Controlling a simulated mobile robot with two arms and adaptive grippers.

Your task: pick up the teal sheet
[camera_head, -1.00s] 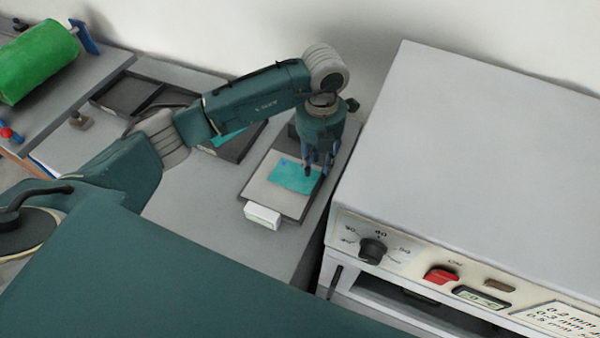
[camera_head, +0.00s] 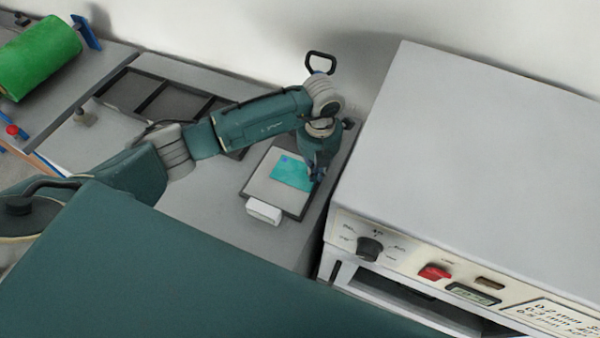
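The teal sheet (camera_head: 291,174) lies on a pale plate with a dark rim (camera_head: 258,190), which has a small white block at its front edge. A small blue mark shows near the sheet's upper left corner. My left gripper (camera_head: 316,174) points down at the sheet's right edge. Its fingertips are small and overlap the sheet's edge in view. I cannot tell whether they are clamped on it. My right gripper is not in view.
A grey machine (camera_head: 460,170) with a knob and red switch stands close on the right. A dark compartment tray (camera_head: 130,92) is partly behind my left arm. A green roll (camera_head: 38,58) lies far left. Bare bench shows left of the plate.

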